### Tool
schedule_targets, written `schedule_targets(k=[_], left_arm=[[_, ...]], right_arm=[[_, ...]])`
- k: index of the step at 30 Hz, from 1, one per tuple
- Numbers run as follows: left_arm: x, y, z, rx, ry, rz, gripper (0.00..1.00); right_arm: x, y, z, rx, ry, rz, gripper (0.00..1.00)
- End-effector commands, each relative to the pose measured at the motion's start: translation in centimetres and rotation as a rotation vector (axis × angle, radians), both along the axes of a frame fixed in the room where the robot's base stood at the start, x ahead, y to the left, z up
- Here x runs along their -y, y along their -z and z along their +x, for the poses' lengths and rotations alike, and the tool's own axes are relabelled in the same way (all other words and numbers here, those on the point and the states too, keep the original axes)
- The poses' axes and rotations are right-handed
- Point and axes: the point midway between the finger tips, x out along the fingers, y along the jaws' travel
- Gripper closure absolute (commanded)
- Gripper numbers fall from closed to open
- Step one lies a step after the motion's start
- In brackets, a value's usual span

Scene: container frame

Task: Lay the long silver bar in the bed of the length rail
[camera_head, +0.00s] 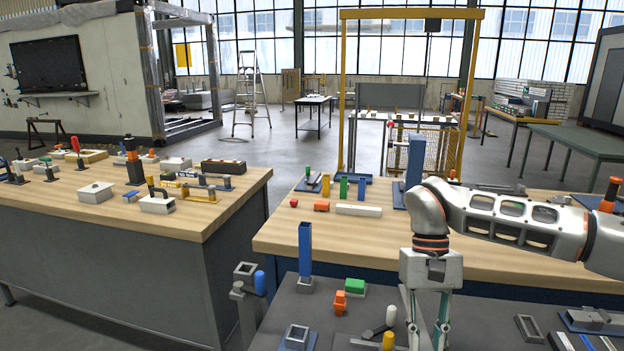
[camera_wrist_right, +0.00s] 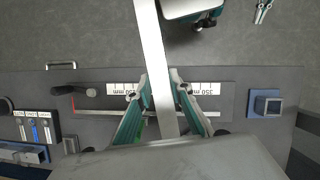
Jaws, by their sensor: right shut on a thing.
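The long silver bar (camera_wrist_right: 153,55) runs lengthwise through the middle of the right wrist view. My right gripper (camera_wrist_right: 160,78) is shut on it, with a green-lined finger on each side. In the head view my right gripper (camera_head: 427,320) points down at the front edge; the bar cannot be made out there. The length rail (camera_wrist_right: 90,104), a grey strip with "350 mm" labels and a red mark at its left, lies below. The bar crosses over it, roughly at right angles in the picture. The gripper hides part of the rail. My left gripper is not in view.
A black handle (camera_wrist_right: 75,90) sits at the rail's left part. A blue square socket (camera_wrist_right: 266,103) stands right of it. In the head view, a tall blue post (camera_head: 305,246) and a green block (camera_head: 355,287) stand left of my right arm.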

Motion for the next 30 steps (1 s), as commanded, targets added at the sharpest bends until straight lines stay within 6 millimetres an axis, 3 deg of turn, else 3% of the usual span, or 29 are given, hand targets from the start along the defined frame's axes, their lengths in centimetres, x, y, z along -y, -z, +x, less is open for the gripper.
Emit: schedule_targets(k=[3, 6, 15, 23, 30], left_arm=[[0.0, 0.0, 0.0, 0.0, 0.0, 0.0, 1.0], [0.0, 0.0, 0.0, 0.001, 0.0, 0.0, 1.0], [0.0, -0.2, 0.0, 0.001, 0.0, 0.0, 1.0], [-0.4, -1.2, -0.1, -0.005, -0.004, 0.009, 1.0], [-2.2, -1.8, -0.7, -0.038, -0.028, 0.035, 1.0]], right_arm=[[2.3, 1.7, -1.8, 0.0, -0.032, 0.0, 1.0], [3.3, 2.4, -2.6, 0.002, -0.048, 0.0, 1.0], [3.9, 2.7, -3.1, 0.002, -0.055, 0.0, 1.0], [3.9, 1.0, -3.0, 0.005, -0.055, 0.0, 1.0], [3.9, -1.7, -3.0, 0.003, -0.055, 0.0, 1.0]])
